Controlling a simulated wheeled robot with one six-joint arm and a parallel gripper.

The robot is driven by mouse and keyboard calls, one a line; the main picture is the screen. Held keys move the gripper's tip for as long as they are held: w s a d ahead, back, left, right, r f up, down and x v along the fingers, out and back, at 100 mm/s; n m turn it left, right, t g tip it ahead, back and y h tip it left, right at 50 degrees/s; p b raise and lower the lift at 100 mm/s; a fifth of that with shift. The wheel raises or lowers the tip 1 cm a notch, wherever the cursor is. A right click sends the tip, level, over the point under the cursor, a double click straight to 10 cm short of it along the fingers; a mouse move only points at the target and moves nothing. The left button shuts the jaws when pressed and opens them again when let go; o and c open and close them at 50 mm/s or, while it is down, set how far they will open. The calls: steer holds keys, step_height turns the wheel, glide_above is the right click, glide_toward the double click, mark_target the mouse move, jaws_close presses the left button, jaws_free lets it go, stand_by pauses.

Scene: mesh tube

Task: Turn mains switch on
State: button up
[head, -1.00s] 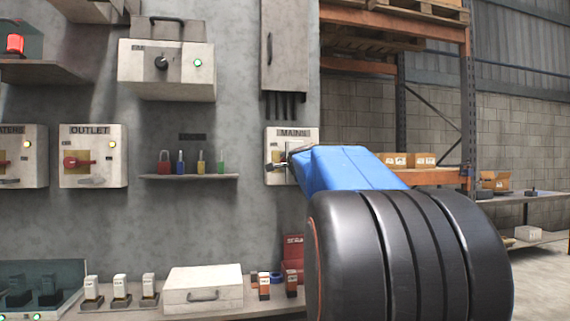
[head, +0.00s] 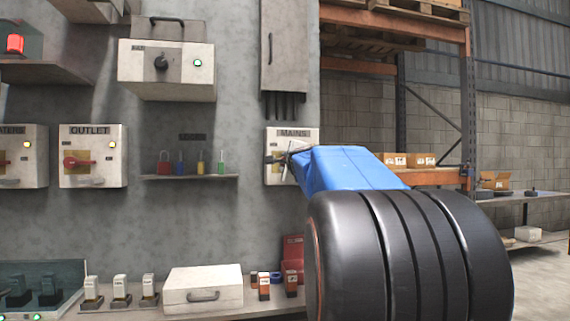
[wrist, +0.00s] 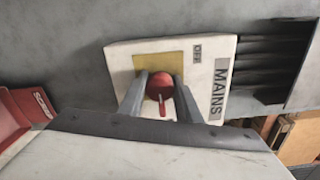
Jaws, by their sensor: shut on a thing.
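The mains switch box (head: 305,136) is a pale box labelled MAINS on the grey wall, just left of my blue and black arm. In the wrist view the box (wrist: 222,60) appears turned sideways, with its label, the word OFF and a yellow plate. A red rotary handle (wrist: 160,88) sits on the yellow plate. My gripper (wrist: 160,82) has a finger on each side of the red handle and is shut on it. In the head view my gripper (head: 284,160) is at the box front, tilted; the handle is hidden there.
An OUTLET box (head: 93,133) with a red handle is to the left. A shelf (head: 190,178) with several coloured padlocks lies between them. Conduits (head: 283,105) run above the mains box. A white case (head: 203,287) is on the bench below.

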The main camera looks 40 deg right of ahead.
steer(key=o, duration=1.1)
steer(key=shift+c, duration=0.2)
steer(key=v, duration=1.7)
steer(key=shift+s, duration=0.25)
steer(key=shift+f, duration=0.1)
steer(key=a+f+n+g+y, duration=0.4)
steer(key=a+f+n+y, duration=0.8)
steer(key=a+f, duration=1.3)
steer(key=s+a+f+n+g+h, duration=0.1)
steer(key=s+a+f+n+g, duration=0.2)
steer(key=s+f+n, duration=0.4)
steer(key=s+a+f+n+g+h, duration=0.1)
steer(key=s+a+f+n+g, duration=0.2)
steer(key=s+f+n, duration=0.5)
step_height(320, 180, down, 8)
steer(key=shift+s+a+r, duration=0.15)
steer(key=shift+s+a, duration=0.2)
steer(key=shift+a, duration=0.45)
